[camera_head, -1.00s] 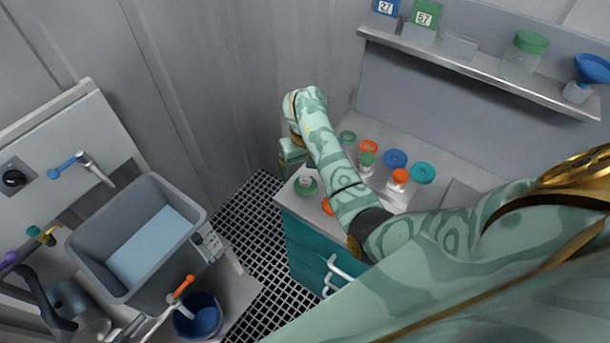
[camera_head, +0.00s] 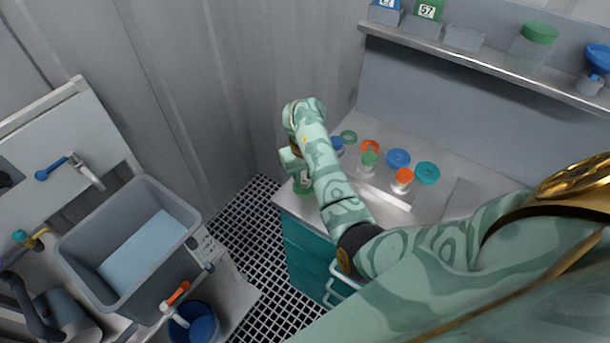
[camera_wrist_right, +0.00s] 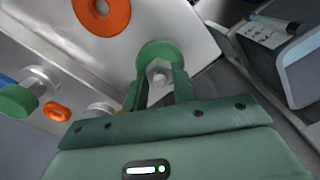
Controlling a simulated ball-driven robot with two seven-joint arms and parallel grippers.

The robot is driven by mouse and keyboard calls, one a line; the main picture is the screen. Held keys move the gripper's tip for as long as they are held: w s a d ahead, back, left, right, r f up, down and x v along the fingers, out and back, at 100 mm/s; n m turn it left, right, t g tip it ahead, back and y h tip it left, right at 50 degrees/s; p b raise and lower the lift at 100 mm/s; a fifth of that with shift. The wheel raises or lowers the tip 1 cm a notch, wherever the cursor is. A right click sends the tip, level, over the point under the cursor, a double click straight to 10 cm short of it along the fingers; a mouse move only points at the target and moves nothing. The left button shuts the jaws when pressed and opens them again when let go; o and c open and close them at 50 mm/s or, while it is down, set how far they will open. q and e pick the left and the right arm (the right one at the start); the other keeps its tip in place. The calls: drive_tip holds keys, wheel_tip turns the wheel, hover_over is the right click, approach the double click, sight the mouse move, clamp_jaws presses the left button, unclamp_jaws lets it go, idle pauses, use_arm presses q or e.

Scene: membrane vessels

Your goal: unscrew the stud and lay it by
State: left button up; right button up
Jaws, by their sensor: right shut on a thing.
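A silver hexagonal stud (camera_wrist_right: 158,72) shows against a round green piece (camera_wrist_right: 158,52) near the bench edge in the right wrist view. My right gripper (camera_wrist_right: 160,82) has one finger on each side of the stud and is shut on it. Whether the stud's lower part is in the green piece is hard to tell. In the head view my right wrist is over the left end of the bench, and the green piece (camera_head: 304,189) shows only partly beneath it. The stud and fingertips are hidden there. My left gripper is not in view.
On the bench are an orange ring (camera_wrist_right: 102,12), a blue ring (camera_head: 398,158), a teal ring (camera_head: 426,173) and an orange-topped jar (camera_head: 402,178). A shelf (camera_head: 480,66) runs above. A grey basin (camera_head: 130,240) stands left, across a dark floor grating (camera_head: 255,225).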

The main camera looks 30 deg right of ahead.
clamp_jaws()
drive_tip(key=shift+r, duration=0.15)
drive_tip(key=shift+r+p, duration=2.55)
drive_tip(key=shift+r, duration=0.8)
